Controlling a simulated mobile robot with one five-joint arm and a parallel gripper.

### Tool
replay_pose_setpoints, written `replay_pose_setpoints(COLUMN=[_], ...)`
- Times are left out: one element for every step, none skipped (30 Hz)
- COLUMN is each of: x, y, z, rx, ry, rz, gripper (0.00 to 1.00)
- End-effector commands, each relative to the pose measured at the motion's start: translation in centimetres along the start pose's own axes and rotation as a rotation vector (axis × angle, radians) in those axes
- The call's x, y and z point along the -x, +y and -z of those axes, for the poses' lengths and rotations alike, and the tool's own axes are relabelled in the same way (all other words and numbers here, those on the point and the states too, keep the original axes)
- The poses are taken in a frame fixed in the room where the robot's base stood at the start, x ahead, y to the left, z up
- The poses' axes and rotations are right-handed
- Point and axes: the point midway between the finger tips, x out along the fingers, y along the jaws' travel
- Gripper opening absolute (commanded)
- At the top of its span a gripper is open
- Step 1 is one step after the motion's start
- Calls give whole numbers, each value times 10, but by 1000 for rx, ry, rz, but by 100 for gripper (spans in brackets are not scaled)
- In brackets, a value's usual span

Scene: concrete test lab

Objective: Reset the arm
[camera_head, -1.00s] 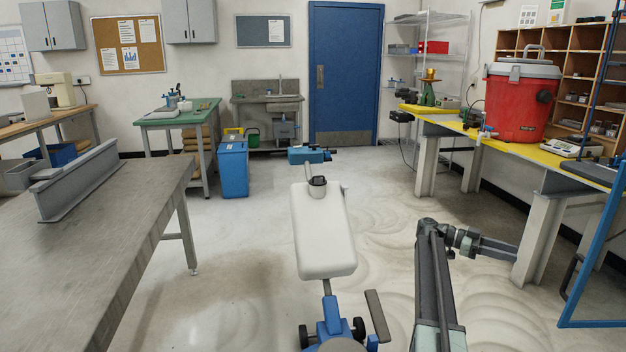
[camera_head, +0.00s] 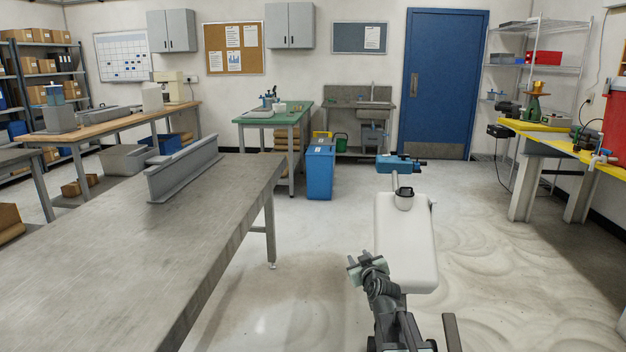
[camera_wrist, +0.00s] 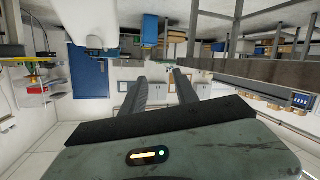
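My gripper (camera_head: 364,262) is in the lower middle of the head view, at the end of the folded arm. It is in the air to the right of the near grey metal table. In the wrist view, my gripper (camera_wrist: 160,76) shows two dark fingers, apart, with nothing held between them. The wrist view looks upside down into the room.
The grey metal table (camera_head: 190,225) fills the lower left, with a steel beam (camera_head: 185,165) on it. A blue bin (camera_head: 320,170) stands before a green-topped bench (camera_head: 275,117). A yellow-topped bench (camera_head: 560,140) is at right. Open floor (camera_head: 500,240) lies at right.

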Motion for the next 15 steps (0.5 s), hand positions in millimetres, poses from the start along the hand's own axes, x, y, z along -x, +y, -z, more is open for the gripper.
replay_pose_setpoints(x=[19, 29, 45, 57, 70, 87, 100, 112, 129, 141, 153, 170, 181, 193, 208], y=[-28, -42, -55, -62, -67, -72, -74, -76, -78, -79, -79, -79, -79, -79, -79], z=[-30, -50, -76, -94, -112, -132, -145, -158, -172, -182, -191, -201, -208, -215, -222], rx=[-5, -13, -24, -36, -48, -65, -77, -90, -108, -122, -135, -155, -171, -189, -215], ry=[-120, -202, -312, -393, -471, -569, -638, -704, -788, -848, -907, -984, -1041, -1100, -1176], rz=[86, 131, 178, 203, 222, 239, 246, 249, 250, 248, 242, 233, 223, 211, 193], gripper=[36, 36, 36, 36, 36, 36, 36, 36, 36, 36, 36, 36, 36, 36, 36])
